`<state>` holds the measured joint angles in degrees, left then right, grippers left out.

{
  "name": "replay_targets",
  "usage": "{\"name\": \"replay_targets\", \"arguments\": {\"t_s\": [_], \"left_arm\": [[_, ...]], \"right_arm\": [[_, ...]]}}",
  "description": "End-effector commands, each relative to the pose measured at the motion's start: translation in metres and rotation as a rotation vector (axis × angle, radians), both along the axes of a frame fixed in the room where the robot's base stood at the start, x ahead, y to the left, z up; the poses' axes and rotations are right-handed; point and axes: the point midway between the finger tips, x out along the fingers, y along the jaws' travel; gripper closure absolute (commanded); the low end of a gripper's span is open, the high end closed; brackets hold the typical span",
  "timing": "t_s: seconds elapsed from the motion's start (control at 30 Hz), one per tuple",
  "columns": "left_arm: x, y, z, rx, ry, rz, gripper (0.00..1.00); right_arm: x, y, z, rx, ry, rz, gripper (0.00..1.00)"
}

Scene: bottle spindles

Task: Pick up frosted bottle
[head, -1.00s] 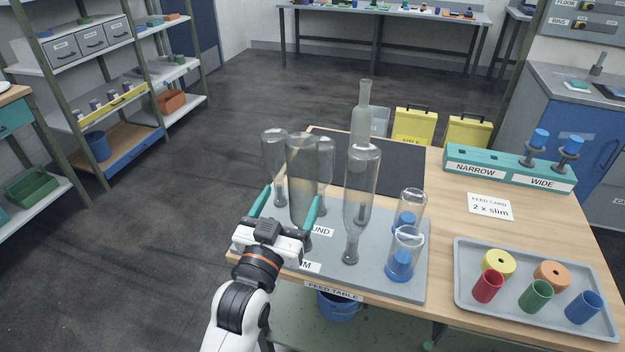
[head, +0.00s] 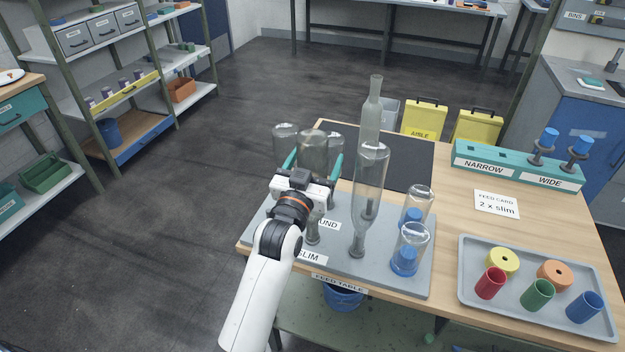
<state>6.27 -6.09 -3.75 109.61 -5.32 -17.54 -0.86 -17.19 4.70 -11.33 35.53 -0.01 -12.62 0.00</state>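Several clear grey bottles stand neck-down on a grey board. I cannot tell for certain which one is frosted. My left gripper (head: 314,168) is open, its two teal fingers on either side of a wide bottle (head: 313,148), with gaps apparent at both sides. The gripper body hides that bottle's lower part; its narrow neck shows below. A slimmer upside-down bottle (head: 370,180) stands to the right. A tall, cloudier upright bottle (head: 371,115) stands behind it. My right gripper is out of view.
The feed board (head: 400,280) also carries two short clear jars over blue pieces (head: 404,258). A grey tray (head: 470,290) of coloured cylinders lies right. A teal NARROW/WIDE rack (head: 515,170) is at back right. A feed card (head: 496,203) reads "2 x slim".

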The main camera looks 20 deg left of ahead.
Motion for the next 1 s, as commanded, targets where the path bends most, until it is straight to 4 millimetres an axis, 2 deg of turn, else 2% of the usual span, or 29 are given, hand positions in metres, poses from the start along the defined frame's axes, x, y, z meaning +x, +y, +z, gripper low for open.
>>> {"name": "replay_targets", "arguments": {"t_s": [0.07, 0.43, 0.73, 0.87, 1.0], "left_arm": [[0.000, 0.000, 0.000, 0.000, 0.000, 0.000, 0.23], [0.000, 0.000, 0.000, 0.000, 0.001, 0.000, 0.83], [0.000, 0.000, 0.007, 0.000, -0.005, 0.000, 0.83], [0.000, 0.000, 0.028, 0.000, -0.009, -0.001, 0.83], [-0.001, 0.000, 0.058, -0.001, -0.010, -0.001, 0.83]], "right_arm": [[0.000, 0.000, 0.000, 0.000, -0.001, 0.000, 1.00], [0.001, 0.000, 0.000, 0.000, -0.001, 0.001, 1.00], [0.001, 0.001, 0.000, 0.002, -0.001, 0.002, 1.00], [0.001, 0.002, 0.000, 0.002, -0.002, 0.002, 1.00], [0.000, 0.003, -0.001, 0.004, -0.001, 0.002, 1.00]]}}
